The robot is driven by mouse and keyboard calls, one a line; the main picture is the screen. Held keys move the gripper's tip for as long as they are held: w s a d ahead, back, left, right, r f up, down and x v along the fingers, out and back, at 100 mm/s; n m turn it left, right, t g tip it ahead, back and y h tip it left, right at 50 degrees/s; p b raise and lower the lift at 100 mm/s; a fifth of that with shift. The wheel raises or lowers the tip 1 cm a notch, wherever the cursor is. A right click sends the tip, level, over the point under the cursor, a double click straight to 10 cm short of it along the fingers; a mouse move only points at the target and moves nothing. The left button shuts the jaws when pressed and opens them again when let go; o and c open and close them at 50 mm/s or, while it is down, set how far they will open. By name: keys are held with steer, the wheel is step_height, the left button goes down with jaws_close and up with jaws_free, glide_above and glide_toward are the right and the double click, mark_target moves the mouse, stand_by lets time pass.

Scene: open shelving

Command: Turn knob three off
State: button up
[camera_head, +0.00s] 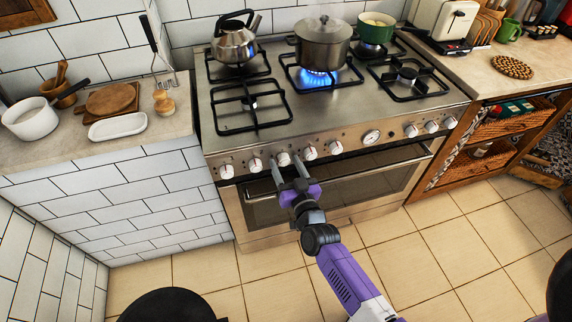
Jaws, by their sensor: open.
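The stove's front panel has a row of white knobs. The third knob from the left (283,158) is at the tips of my gripper (286,164). My gripper is open, with one finger to each side of this knob; I cannot tell whether they touch it. The knob's pointer is too small to read. Its neighbours are the second knob (255,165) on the left and the fourth knob (310,153) on the right. A blue flame (317,79) burns under the large grey pot (322,45) on the middle burner.
The oven handle (350,171) runs below the knobs, close under my gripper. A kettle (235,40) and a green pot (376,30) stand on the back burners. The tiled floor (215,277) in front is partly clear.

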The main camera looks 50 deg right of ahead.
jaws_close()
steer(key=shift+m, duration=0.3)
steer(key=m+b, duration=0.2)
steer(key=m, duration=0.4)
steer(key=shift+f, duration=0.15)
steer(key=m+b, duration=0.1)
steer(key=m, duration=0.2)
steer(key=shift+m+h, duration=0.4)
steer(key=shift+m+b, duration=0.7)
steer(key=shift+m, duration=1.3)
